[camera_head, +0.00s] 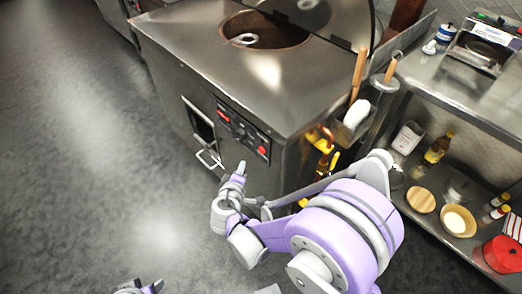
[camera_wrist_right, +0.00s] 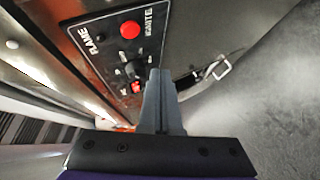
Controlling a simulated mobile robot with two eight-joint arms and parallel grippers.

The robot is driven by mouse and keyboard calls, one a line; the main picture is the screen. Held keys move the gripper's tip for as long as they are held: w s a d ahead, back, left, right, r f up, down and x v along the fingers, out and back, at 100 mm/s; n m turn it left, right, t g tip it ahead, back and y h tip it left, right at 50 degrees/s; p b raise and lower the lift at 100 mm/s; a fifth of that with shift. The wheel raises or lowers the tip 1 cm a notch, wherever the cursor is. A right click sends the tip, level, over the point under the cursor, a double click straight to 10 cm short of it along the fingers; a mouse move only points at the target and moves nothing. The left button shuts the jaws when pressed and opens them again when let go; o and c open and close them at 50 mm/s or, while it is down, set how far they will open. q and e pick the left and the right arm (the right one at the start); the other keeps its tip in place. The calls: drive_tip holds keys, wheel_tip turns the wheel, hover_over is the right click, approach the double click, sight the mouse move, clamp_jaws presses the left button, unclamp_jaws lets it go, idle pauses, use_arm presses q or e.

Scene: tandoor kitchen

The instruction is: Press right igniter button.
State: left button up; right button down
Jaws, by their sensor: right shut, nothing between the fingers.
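The steel tandoor oven (camera_head: 215,75) carries a black control panel (camera_head: 242,132) on its front. A red button (camera_head: 263,150) sits at the panel's right end, and another red control (camera_head: 224,116) at its left end. In the right wrist view the panel shows FLAME and IGNITE labels, a round red button (camera_wrist_right: 130,29), and a smaller red control (camera_wrist_right: 136,88) beside my fingers. My right gripper (camera_head: 241,167) is shut and empty, below the panel in the head view. It also shows in the wrist view (camera_wrist_right: 158,74). Contact is unclear. My left gripper (camera_head: 140,287) barely shows at the bottom edge.
An open hatch with a metal handle (camera_head: 209,158) is left of my right gripper. Yellow valves and pipe (camera_head: 322,140) are on the oven's right side. A steel shelf unit (camera_head: 460,95) with bottles and bowls stands at right. The floor at left is clear.

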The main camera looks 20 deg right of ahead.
drive_tip(key=shift+w+d, duration=0.3)
drive_tip(key=shift+d, duration=0.55)
drive_tip(key=shift+w+d, duration=0.35)
drive_tip(key=shift+d, duration=0.5)
drive_tip(key=shift+w+d, duration=0.3)
drive_tip(key=shift+d, duration=0.55)
drive_tip(key=shift+d, duration=0.1)
drive_tip(key=shift+w+d, duration=0.15)
drive_tip(key=shift+d, duration=0.2)
drive_tip(key=shift+w+d, duration=0.15)
drive_tip(key=shift+d, duration=0.25)
idle(0.6)
drive_tip(key=shift+a, duration=0.15)
drive_tip(key=shift+s+a, duration=0.3)
drive_tip(key=shift+a, duration=0.4)
drive_tip(key=shift+s+a, duration=0.3)
drive_tip(key=shift+a, duration=0.5)
drive_tip(key=shift+s+a, duration=0.25)
drive_tip(key=shift+a, duration=0.5)
drive_tip(key=shift+s+a, duration=0.3)
drive_tip(key=shift+a, duration=0.5)
drive_tip(key=shift+d, duration=0.1)
